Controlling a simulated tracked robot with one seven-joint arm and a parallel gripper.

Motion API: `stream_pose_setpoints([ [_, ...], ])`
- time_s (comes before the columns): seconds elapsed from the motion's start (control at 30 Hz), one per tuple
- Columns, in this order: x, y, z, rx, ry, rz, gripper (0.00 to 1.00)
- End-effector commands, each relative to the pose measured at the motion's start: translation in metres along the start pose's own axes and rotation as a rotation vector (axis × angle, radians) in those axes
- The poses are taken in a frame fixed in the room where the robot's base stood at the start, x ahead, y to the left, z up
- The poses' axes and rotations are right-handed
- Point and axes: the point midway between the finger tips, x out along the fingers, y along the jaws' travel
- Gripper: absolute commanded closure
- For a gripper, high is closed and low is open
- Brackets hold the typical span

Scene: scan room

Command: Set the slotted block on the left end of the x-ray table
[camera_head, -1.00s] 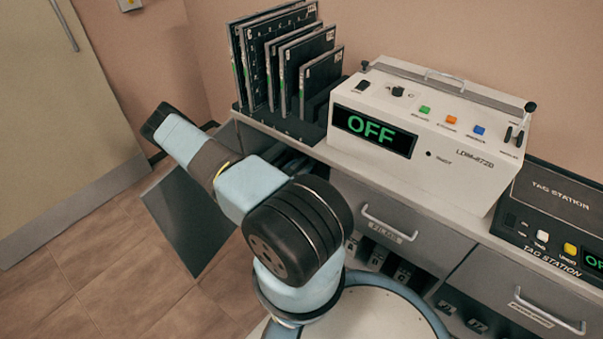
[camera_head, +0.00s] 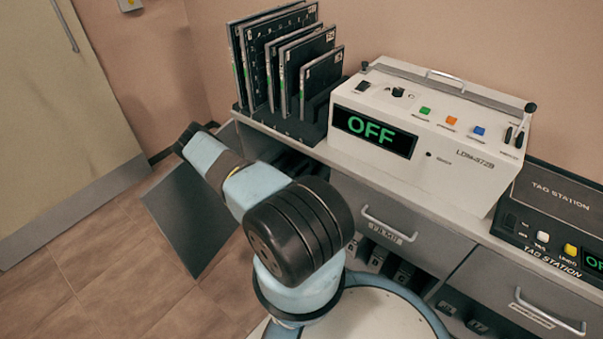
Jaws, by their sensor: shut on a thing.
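I see neither the x-ray table nor a slotted block that I can make out in this view. My blue and black arm rises in the middle of the picture and reaches up and left, in front of the left end of the counter. Its far visible end is a dark joint; my gripper and anything in it are out of sight.
A black rack (camera_head: 290,125) of upright dark plates (camera_head: 262,75) stands at the counter's left end. Right of it are a white box reading OFF (camera_head: 450,125) and a tag station (camera_head: 555,205). Drawers (camera_head: 385,230) are below. A dark panel (camera_head: 185,225) stands over open floor (camera_head: 110,285).

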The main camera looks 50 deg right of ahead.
Motion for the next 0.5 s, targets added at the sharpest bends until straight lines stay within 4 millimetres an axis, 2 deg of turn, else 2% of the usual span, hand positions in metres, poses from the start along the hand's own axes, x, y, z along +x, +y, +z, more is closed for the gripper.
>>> stream_pose_setpoints([
  [0.4,0.0,-0.0003,0.0037,0.0,0.002,-0.001,0.87],
  [0.43,-0.0004,-0.0001,0.0047,0.0,0.0,0.0,0.2],
  [0.5,-0.0005,-0.0002,0.0044,0.0,0.0,0.0,0.14],
])
